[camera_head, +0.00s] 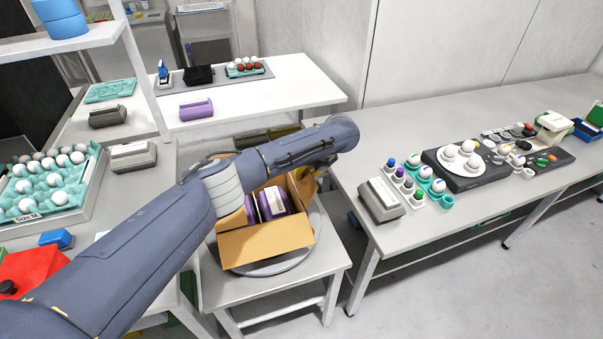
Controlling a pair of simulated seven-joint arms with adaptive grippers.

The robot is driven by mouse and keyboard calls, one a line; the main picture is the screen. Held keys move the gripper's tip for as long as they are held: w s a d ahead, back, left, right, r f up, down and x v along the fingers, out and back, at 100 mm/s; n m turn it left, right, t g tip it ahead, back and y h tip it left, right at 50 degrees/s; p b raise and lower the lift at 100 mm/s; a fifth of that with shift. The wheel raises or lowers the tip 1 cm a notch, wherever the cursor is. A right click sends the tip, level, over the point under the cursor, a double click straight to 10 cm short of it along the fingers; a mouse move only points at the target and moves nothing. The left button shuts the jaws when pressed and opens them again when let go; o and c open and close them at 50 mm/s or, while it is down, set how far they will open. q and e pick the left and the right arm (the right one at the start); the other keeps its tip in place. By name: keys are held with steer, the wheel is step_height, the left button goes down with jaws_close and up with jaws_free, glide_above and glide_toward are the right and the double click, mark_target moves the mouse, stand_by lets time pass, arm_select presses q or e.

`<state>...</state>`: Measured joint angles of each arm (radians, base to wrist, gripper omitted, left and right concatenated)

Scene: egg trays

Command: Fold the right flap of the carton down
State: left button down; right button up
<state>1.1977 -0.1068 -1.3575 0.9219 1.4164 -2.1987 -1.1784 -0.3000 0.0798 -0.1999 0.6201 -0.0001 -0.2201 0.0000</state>
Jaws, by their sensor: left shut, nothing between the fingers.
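The brown carton (265,243) stands open on a round turntable (280,268) on a small grey table. Purple-and-white packs (272,201) sit inside it. The carton's right flap (304,183) shows as a tan piece at the right edge, partly covered; its exact angle is hard to tell. My left arm reaches across from the lower left above the carton and hides its back and left parts. My left gripper (318,172) is mostly hidden below the arm's end, close to the right flap; I cannot tell whether it touches. My right gripper is not in view.
A long grey bench (400,250) at right holds a scale-like device (381,199), egg cups and a plate of eggs (462,157). An egg tray (50,190) lies at left. A white table (300,85) stands behind. Floor at lower right is clear.

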arm_select(q)
steer(key=shift+a, duration=0.15)
stand_by(0.3)
steer(key=shift+s+a+r+n+t+h, duration=0.1)
steer(key=shift+s+a+n+t+h, duration=0.2)
steer(key=shift+h, duration=0.35)
steer(key=shift+w+a+r+t+h, duration=0.1)
steer(key=shift+a+h, duration=0.3)
steer(key=shift+h, duration=0.25)
steer(key=shift+s+a+f+n+t+h, duration=0.15)
steer(key=shift+a+h, duration=0.1)
steer(key=shift+h, duration=0.3)
steer(key=shift+s+a+r+n+t+h, duration=0.1)
steer(key=shift+a+t+h, duration=0.15)
steer(key=shift+h, duration=0.35)
steer(key=shift+s+a+f+n+t+h, duration=0.15)
steer(key=shift+a+h, duration=0.15)
steer(key=shift+h, duration=0.25)
steer(key=shift+r, duration=0.1)
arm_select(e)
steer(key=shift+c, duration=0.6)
